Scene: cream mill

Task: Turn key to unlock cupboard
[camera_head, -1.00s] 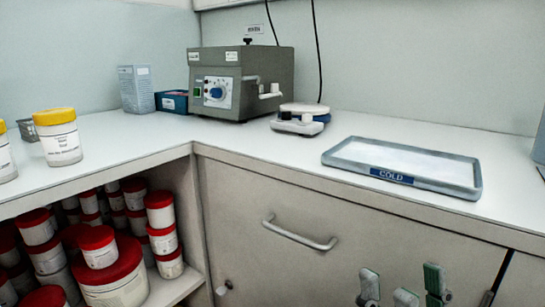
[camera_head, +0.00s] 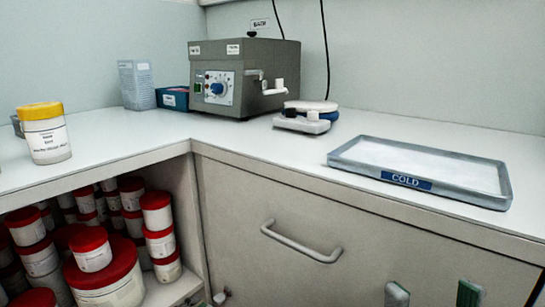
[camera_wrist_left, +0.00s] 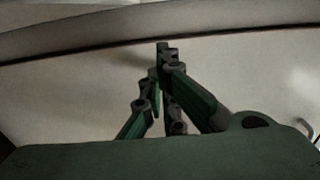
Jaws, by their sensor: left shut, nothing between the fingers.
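The cupboard front (camera_head: 230,210) is pale, with a grey bar handle (camera_head: 300,243) below the counter edge. A small whitish piece (camera_head: 222,296) shows low at its left end; I cannot tell whether it is the key. In the left wrist view my left gripper (camera_wrist_left: 162,47) is shut and empty, its green and black fingers meeting in front of a pale panel. Grey-green gripper parts (camera_head: 433,295) are cut off at the bottom right of the head view; I cannot tell which arm they belong to. No keyhole is clear.
On the counter stand a grey machine (camera_head: 245,78), a small white-and-blue device (camera_head: 306,116), a tray marked COLD (camera_head: 493,199) and a yellow-lidded jar (camera_head: 45,135). Red-lidded tubs (camera_head: 92,250) fill the open shelf on the left. The counter's middle is clear.

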